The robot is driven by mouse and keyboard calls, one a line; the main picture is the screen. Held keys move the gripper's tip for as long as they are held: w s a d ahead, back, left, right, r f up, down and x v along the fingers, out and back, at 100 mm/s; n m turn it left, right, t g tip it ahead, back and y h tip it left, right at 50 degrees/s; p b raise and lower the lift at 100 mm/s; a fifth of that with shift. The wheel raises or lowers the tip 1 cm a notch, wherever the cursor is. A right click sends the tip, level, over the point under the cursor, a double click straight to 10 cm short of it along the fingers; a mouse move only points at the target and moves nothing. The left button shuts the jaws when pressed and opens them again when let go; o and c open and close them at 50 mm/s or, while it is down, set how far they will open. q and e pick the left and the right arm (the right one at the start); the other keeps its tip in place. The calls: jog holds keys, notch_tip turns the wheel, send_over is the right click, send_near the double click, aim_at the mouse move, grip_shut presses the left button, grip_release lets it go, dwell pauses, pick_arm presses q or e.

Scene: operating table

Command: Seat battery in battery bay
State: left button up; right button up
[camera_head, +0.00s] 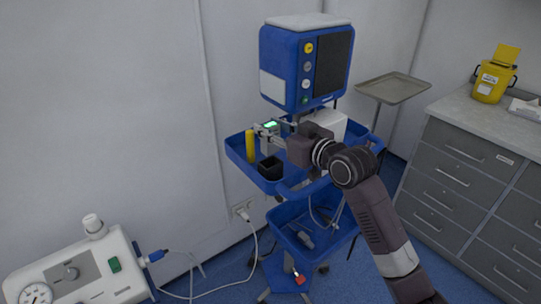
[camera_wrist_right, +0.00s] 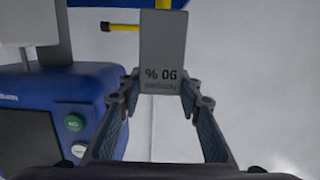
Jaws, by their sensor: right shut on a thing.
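A grey battery (camera_wrist_right: 163,50) marked "90 %", upside down in the right wrist view, is between the fingers of my right gripper (camera_wrist_right: 160,95), which is shut on it. In the head view, the right gripper (camera_head: 268,135) is over the cart's upper tray, beside a grey piece with a green lit face (camera_head: 270,125), which looks like the battery. The blue monitor (camera_head: 290,75) stands behind and above the gripper; it also fills the left of the wrist view (camera_wrist_right: 60,110). I cannot make out the battery bay for certain. My left gripper is not in view.
The blue upper tray (camera_head: 234,152) carries a yellow cylinder (camera_head: 250,146) and an open black box (camera_head: 270,168). A lower blue bin (camera_head: 335,240) is beneath. A metal tray (camera_head: 393,88) stands behind right, drawers (camera_head: 470,190) at right, a white device (camera_head: 80,265) at lower left.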

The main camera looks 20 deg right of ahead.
notch_tip(320, 180, down, 4)
jog(key=shift+f, duration=2.45)
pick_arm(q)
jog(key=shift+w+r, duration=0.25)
pick_arm(e)
jog(key=o, duration=1.3)
jog(key=shift+s, duration=0.1)
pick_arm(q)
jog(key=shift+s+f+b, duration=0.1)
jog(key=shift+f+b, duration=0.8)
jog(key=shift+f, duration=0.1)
pick_arm(e)
jog(key=shift+v, duration=5.95)
